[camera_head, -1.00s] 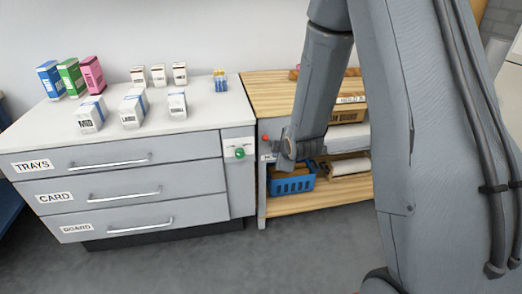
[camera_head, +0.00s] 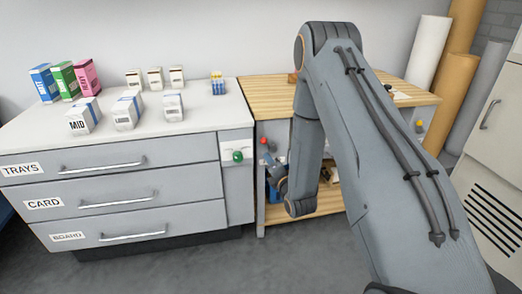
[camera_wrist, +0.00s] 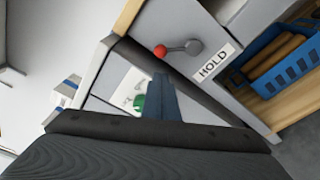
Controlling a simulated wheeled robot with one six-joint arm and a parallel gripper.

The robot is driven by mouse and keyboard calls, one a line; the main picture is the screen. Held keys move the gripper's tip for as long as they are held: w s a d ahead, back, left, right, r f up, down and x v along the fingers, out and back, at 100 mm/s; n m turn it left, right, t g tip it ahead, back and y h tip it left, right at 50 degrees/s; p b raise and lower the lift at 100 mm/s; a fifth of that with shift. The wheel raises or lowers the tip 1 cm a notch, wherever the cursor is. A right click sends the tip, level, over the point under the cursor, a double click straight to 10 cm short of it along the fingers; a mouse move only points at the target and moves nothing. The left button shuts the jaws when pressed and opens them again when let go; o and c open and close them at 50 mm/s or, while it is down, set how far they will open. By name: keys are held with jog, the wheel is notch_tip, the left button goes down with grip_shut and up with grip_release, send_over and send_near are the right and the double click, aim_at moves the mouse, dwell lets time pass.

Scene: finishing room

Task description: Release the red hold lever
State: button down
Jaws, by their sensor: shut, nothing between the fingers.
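The hold lever has a red ball knob (camera_wrist: 160,51) on a short arm from a grey pivot (camera_wrist: 194,46), beside a label reading HOLD (camera_wrist: 214,62). In the wrist view the knob points left of the pivot. The knob also shows in the head view (camera_head: 264,141), on the wooden-topped bench's front left. My gripper (camera_wrist: 162,78) is shut and empty. In the wrist view its tips lie just below the red knob, with a gap in the picture; I cannot tell the depth. In the head view my arm hides much of the area right of the lever.
A green knob (camera_wrist: 139,103) sits on the drawer cabinet (camera_head: 190,160) left of the lever, partly behind my fingers. A blue basket (camera_wrist: 290,62) stands on the shelf below. Small boxes stand on the cabinet top. Paper rolls (camera_head: 428,55) stand at the right.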

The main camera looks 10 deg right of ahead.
aim_at(268, 145)
jog(key=w, duration=0.6)
jog(key=w+a, duration=0.1)
jog(key=w, duration=0.3)
jog(key=shift+a+f, duration=0.1)
jog(key=shift+f, duration=0.25)
